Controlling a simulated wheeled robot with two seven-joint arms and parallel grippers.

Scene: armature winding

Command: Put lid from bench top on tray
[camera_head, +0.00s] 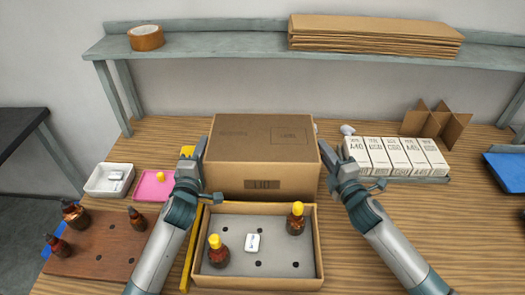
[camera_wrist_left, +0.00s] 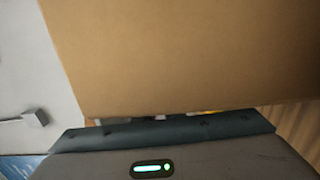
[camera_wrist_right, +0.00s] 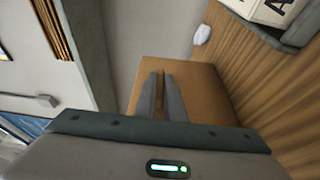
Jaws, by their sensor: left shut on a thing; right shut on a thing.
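The lid (camera_head: 262,138) is a brown cardboard cover with a label on its front, just behind the tray. My left gripper (camera_head: 201,148) is shut on its left side; in the left wrist view the lid (camera_wrist_left: 190,55) fills most of the picture and hides the fingertips. My right gripper (camera_head: 333,158) is shut on its right side; the fingers are close together against the cardboard in the right wrist view (camera_wrist_right: 161,90). I cannot tell whether the lid touches the bench. The tray (camera_head: 316,250) is an open cardboard box with a grey insert, two yellow-capped brown bottles and a small white item.
Several white cartons (camera_head: 395,155) stand right of the lid, near a cardboard divider (camera_head: 437,124). A white dish (camera_head: 98,188), a pink mat (camera_head: 140,190) and a brown board (camera_head: 110,248) with brown bottles lie left. A shelf (camera_head: 215,43) runs behind.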

